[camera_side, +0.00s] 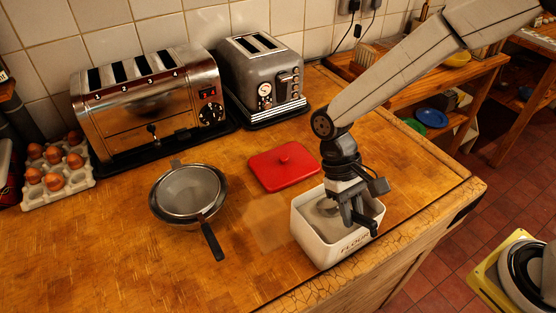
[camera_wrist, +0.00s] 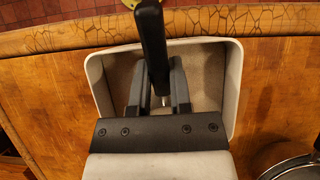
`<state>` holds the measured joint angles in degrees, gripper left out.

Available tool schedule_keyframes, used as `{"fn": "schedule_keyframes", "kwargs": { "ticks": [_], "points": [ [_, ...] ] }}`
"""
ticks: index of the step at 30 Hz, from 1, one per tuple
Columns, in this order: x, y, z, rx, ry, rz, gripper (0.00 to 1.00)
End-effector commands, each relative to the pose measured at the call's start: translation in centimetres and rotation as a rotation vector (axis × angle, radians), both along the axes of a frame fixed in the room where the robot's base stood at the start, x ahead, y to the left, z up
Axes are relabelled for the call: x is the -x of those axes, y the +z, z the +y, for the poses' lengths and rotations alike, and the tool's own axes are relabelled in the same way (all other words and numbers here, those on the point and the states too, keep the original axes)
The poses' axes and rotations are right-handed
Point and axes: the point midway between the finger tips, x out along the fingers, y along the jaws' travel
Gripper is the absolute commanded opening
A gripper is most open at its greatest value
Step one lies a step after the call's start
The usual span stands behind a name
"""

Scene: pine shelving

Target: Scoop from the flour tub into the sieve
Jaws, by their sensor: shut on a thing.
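The white flour tub (camera_side: 312,243) stands near the counter's front edge, its word FLOUR facing out. It also fills the middle of the wrist view (camera_wrist: 235,85), with pale flour inside. My gripper (camera_side: 352,207) points down into the tub's opening. In the wrist view my gripper (camera_wrist: 160,95) is shut on the black handle of a scoop (camera_wrist: 151,38). The scoop's bowl is mostly hidden by the gripper, so I cannot tell how much flour it holds. The sieve (camera_side: 188,192) sits on the counter left of the tub, its black handle towards the front.
A red lid (camera_side: 284,168) lies behind the tub, between it and the sieve. Two toasters (camera_side: 150,100) (camera_side: 262,75) stand along the tiled wall. An egg tray (camera_side: 57,175) is at the far left. The counter between tub and sieve is clear.

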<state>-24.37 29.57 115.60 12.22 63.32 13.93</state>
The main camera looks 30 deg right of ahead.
Motion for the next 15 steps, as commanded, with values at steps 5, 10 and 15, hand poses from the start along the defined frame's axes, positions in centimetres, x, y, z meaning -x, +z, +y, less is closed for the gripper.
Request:
{"fn": "schedule_keyframes", "kwargs": {
  "ticks": [5, 10, 15],
  "points": [
    [0.0, 0.0, 0.0, 0.000, 0.000, 0.000, 0.00],
    [0.0, 0.3, 0.0, 0.000, 0.000, -0.001, 0.00],
    [-0.1, 1.2, 0.0, -0.001, -0.001, -0.003, 0.00]
  ]
}}
